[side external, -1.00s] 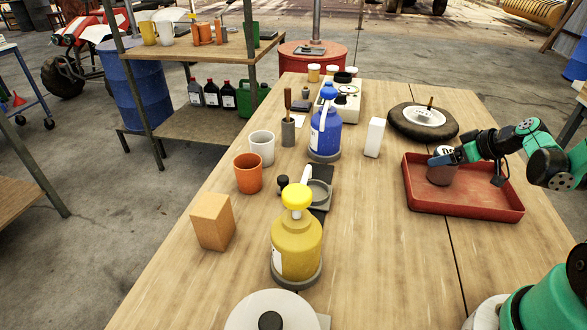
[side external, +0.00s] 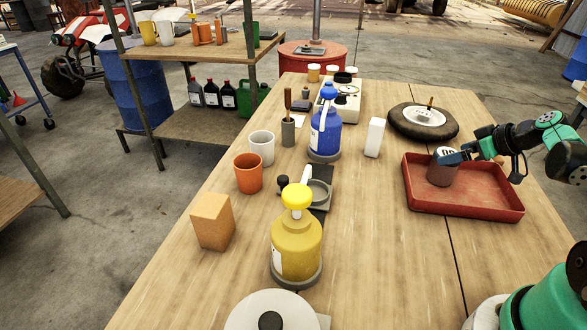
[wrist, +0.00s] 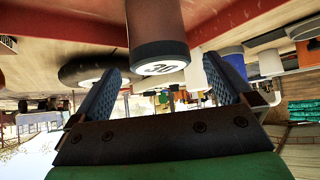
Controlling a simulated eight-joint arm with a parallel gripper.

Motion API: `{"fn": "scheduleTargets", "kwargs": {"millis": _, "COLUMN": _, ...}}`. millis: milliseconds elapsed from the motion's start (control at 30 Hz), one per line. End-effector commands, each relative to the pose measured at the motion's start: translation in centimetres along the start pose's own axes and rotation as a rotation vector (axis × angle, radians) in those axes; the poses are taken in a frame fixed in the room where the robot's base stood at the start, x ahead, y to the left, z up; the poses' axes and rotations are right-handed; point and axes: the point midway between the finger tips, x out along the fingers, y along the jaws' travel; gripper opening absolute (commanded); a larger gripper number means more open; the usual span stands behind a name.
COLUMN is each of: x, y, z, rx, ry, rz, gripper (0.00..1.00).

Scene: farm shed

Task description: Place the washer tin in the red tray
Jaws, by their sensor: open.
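The washer tin (side external: 440,172) is a dark brownish cylinder with a pale, marked lid. It stands upright in the left part of the red tray (side external: 465,208), on the tray's floor. My gripper (side external: 453,157) is at the tin's right, near its top, with blue fingers. In the wrist view the picture is upside down; the tin (wrist: 155,22) shows lid-down, just beyond the fingertips. My gripper (wrist: 161,68) is open there, with one finger on each side and a gap between fingers and tin.
A black tyre with a pale hub (side external: 423,121) lies behind the tray. A white box (side external: 374,137) stands left of it. A blue jug (side external: 325,133), a yellow jug (side external: 296,248) and an orange cup (side external: 248,174) stand farther left. The table between yellow jug and tray is clear.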

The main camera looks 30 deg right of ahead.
Motion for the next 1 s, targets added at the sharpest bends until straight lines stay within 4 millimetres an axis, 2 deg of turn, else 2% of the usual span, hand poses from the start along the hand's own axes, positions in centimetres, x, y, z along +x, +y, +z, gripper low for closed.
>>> {"fn": "scheduleTargets", "kwargs": {"millis": 100, "x": -2.1, "y": 0.0, "z": 0.0, "rx": 0.003, "ry": 0.001, "rz": 0.002, "gripper": 1.0}}
{"fn": "scheduleTargets", "kwargs": {"millis": 400, "x": -6.6, "y": 0.0, "z": 0.0, "rx": 0.003, "ry": 0.001, "rz": 0.002, "gripper": 1.0}}
{"fn": "scheduleTargets", "kwargs": {"millis": 600, "x": -8.5, "y": 0.0, "z": 0.0, "rx": 0.0, "ry": 0.0, "rz": 0.001, "gripper": 1.0}}
{"fn": "scheduleTargets", "kwargs": {"millis": 733, "x": -8.6, "y": -0.5, "z": -0.3, "rx": 0.001, "ry": -0.01, "rz": -0.008, "gripper": 1.0}}
{"fn": "scheduleTargets", "kwargs": {"millis": 867, "x": -7.3, "y": -3.4, "z": -1.5, "rx": 0.014, "ry": -0.076, "rz": -0.041, "gripper": 1.0}}
{"fn": "scheduleTargets", "kwargs": {"millis": 1000, "x": -5.6, "y": -9.2, "z": -3.1, "rx": 0.025, "ry": -0.185, "rz": -0.055, "gripper": 1.0}}
